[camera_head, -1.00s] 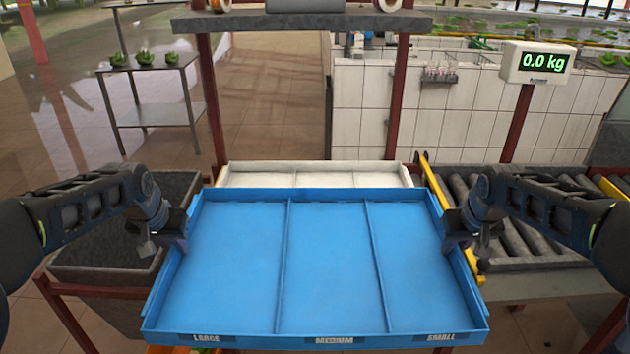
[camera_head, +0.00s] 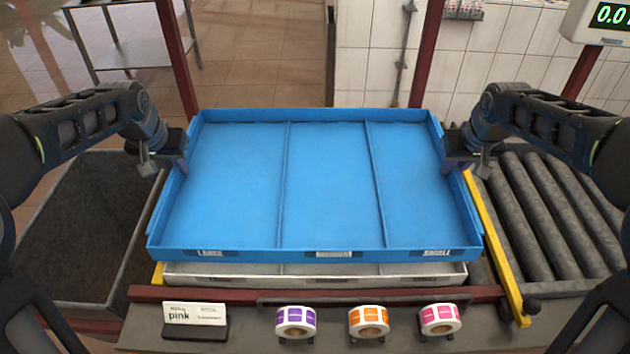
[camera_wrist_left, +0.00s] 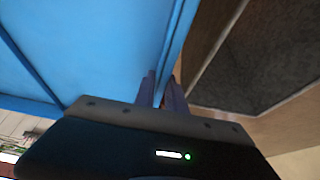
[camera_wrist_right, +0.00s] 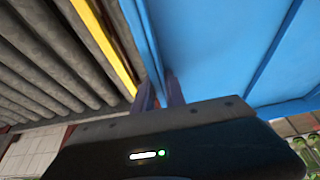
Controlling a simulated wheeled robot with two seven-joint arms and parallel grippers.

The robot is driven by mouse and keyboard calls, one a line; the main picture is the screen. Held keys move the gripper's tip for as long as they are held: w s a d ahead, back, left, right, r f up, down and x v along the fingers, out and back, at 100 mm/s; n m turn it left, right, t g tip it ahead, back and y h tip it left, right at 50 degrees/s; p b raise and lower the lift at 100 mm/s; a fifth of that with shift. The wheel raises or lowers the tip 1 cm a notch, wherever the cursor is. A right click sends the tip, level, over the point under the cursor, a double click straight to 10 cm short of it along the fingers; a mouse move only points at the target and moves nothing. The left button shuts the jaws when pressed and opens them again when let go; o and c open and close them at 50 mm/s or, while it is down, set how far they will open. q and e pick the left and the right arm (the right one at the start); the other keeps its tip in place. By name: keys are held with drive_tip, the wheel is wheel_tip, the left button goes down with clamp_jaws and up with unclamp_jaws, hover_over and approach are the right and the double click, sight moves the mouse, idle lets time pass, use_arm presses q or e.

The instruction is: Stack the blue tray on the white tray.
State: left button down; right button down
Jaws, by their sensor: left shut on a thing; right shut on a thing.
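The blue tray (camera_head: 330,185) with three compartments is level and lies over the white tray (camera_head: 315,275), whose front wall shows just below the blue tray's front edge. The rest of the white tray is hidden. I cannot tell whether the two trays touch. My left gripper (camera_head: 172,158) is shut on the blue tray's left side wall; its fingers (camera_wrist_left: 163,92) straddle the rim in the left wrist view. My right gripper (camera_head: 458,158) is shut on the right side wall; its fingers (camera_wrist_right: 157,92) straddle that rim in the right wrist view.
A dark bin (camera_head: 75,220) stands at the left. A roller conveyor (camera_head: 550,215) with a yellow rail (camera_head: 500,255) lies at the right.

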sight(181, 181)
use_arm(q)
drive_tip(key=shift+r, duration=0.2)
use_arm(e)
drive_tip(key=shift+s+r, duration=0.1)
drive_tip(key=shift+r, duration=0.1)
use_arm(q)
drive_tip(key=shift+f, duration=0.2)
use_arm(e)
drive_tip(key=shift+f, duration=0.2)
